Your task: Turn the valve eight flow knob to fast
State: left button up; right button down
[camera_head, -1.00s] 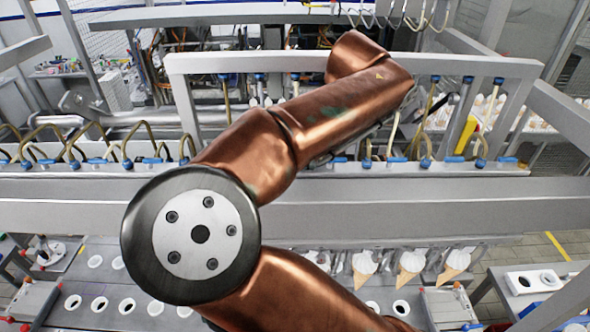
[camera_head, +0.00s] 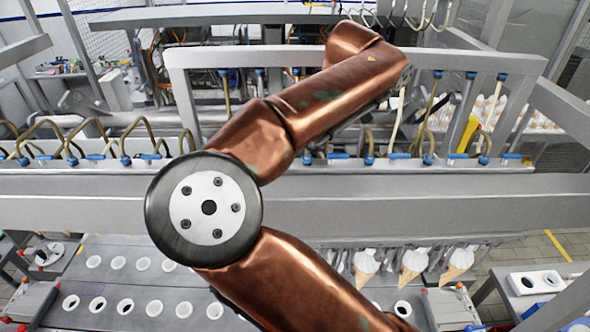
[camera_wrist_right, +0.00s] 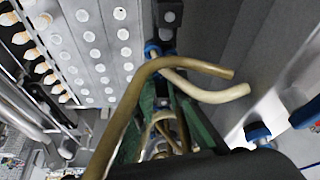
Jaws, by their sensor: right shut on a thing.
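A row of blue flow knobs (camera_head: 400,156) with curved tan hoses runs along the metal rail in the camera_head view. I cannot read any valve number or knob setting. My copper right arm crosses this view and hides part of the row; its gripper is hidden behind the arm. In the right wrist view, my right gripper (camera_wrist_right: 168,78) shows as dark, greenish fingers, partly covered by tan hoses. It is shut on a blue knob (camera_wrist_right: 152,49), which shows only in part between the hoses. My left gripper is in neither view.
Tan hoses (camera_wrist_right: 125,100) cross close in front of the wrist camera. Another blue knob (camera_wrist_right: 257,131) is at the right. A grey crossbeam (camera_head: 480,210) lies below the rail, with ice cream cones (camera_head: 413,262) and a holed conveyor (camera_head: 110,290) under it.

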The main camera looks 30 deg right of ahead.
jog(key=shift+n, duration=0.3)
jog(key=c, duration=1.9)
grip_release()
jog(key=shift+c, duration=0.2)
jog(key=v, duration=1.2)
jog(key=shift+w, duration=0.2)
jog(key=shift+d, duration=0.1)
